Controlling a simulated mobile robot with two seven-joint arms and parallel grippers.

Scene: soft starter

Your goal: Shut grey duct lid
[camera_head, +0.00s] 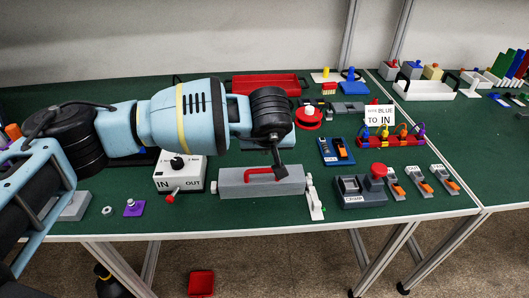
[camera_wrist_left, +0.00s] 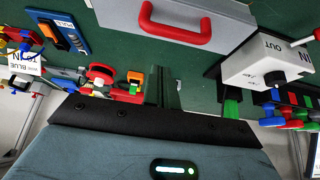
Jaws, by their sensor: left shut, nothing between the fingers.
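The grey duct (camera_head: 235,188) is a long box near the front edge of the table, with a red handle (camera_head: 246,172) on its top. I cannot tell whether its lid sits fully down. In the left wrist view the grey top (camera_wrist_left: 120,14) and red handle (camera_wrist_left: 178,34) show at the upper edge. My left gripper (camera_head: 280,174) points down at the right end of the red handle, shut and empty. I cannot tell whether it touches the lid. Its dark fingers show in the left wrist view (camera_wrist_left: 165,88). My right gripper is not in view.
A white IN/OUT box (camera_head: 180,173) stands left of the duct. A white lever piece (camera_head: 314,198) stands at its right end. A grey crimp block (camera_head: 358,190) with a red knob lies further right. A red tray (camera_head: 262,84) is behind my arm.

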